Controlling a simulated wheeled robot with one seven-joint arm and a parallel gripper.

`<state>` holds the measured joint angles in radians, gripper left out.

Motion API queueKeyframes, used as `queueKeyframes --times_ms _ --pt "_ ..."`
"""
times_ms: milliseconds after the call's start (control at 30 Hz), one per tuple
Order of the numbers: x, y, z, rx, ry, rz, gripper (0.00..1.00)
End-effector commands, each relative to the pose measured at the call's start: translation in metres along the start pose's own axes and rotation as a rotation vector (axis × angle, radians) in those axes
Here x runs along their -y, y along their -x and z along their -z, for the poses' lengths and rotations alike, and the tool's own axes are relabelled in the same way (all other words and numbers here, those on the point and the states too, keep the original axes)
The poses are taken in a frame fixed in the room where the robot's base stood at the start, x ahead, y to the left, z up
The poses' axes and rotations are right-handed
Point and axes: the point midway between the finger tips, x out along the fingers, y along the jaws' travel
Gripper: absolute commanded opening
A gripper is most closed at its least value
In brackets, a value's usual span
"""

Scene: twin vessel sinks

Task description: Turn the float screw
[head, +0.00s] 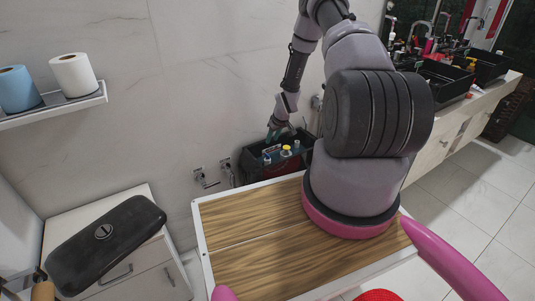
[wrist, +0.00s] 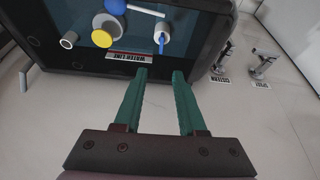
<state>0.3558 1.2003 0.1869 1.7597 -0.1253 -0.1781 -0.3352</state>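An open black tank (head: 248,167) stands against the wall beyond the wooden top, with small fittings inside. In the wrist view the tank (wrist: 190,72) holds a yellow disc (wrist: 101,38), a blue ball (wrist: 113,6) with a white rod (wrist: 146,12), and a white cylinder with a thin blue piece (wrist: 162,42) in it. I cannot tell for sure which piece is the float screw. My gripper (wrist: 161,74) is open and empty, its green fingers pointing at the tank's labelled near edge. In the head view my gripper (head: 279,133) is over the tank's back part.
Two metal valves (wrist: 222,58) (wrist: 262,66) with labels are on the wall beside the tank. A wood-topped cabinet (head: 240,240) lies in front of the tank. A black case (head: 105,245) rests at left; sinks (head: 440,82) are at right.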

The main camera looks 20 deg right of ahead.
Motion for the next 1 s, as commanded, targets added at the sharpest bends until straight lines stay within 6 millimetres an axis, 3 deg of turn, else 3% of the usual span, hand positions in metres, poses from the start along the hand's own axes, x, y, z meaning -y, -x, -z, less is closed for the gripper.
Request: queueKeyframes --times_ms 267,700,1000 --pt "0.002 -0.03 -0.007 0.0 0.004 0.005 0.4" --pt "0.002 -0.105 -0.007 0.0 0.003 0.004 0.4" --pt "0.002 -0.117 -0.006 0.0 0.004 0.004 0.4"
